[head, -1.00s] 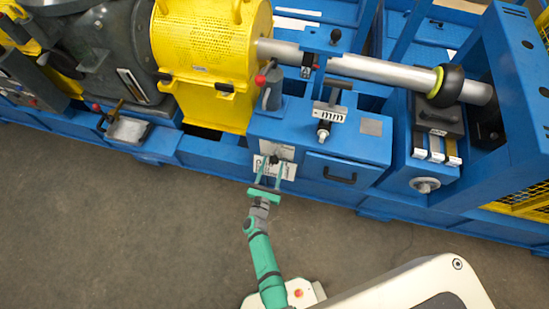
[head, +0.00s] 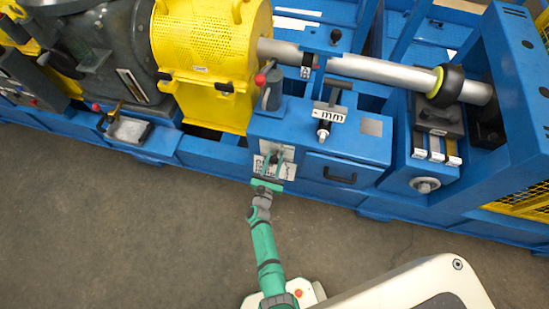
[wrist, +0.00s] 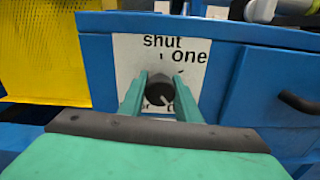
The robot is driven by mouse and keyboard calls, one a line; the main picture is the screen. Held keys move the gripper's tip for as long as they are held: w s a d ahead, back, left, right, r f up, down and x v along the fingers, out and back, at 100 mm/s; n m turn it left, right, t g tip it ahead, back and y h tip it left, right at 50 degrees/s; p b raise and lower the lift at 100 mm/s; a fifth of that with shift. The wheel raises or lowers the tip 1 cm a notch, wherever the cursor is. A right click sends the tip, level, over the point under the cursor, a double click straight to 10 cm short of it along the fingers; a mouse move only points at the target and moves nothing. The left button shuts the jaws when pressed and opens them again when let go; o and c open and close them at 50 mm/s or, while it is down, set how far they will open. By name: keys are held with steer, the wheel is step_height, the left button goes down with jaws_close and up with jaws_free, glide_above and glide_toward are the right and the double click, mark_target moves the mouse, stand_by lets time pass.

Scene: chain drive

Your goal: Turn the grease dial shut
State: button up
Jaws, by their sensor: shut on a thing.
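The grease dial (wrist: 160,97) is a dark round knob on a white label plate (wrist: 185,47) with the words "shut" and "one" above it and more lettering partly hidden below. The plate is on the front of a blue cabinet, and it also shows in the head view (head: 283,172). My green gripper (wrist: 160,90) is shut on the dial, one finger on each side of it. In the head view my gripper (head: 273,160) reaches up to the plate from below. Where the dial's mark points is too small to tell.
A blue drawer with a dark handle (head: 340,176) is just right of the plate. A yellow perforated guard (head: 210,60) stands at upper left. A grey round knob (head: 425,185) is further right. The floor in front of the machine is clear.

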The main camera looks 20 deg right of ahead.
steer(key=shift+n, duration=0.3)
steer(key=n, duration=0.3)
steer(key=shift+n, duration=0.3)
steer(key=n, duration=0.3)
steer(key=shift+n, duration=0.4)
steer(key=n, duration=1.3)
steer(key=shift+f+n, duration=0.1)
steer(key=shift+n, duration=0.2)
steer(key=n, duration=0.6)
steer(key=shift+n, duration=0.3)
steer(key=o, duration=1.1)
steer(key=shift+c, duration=0.2)
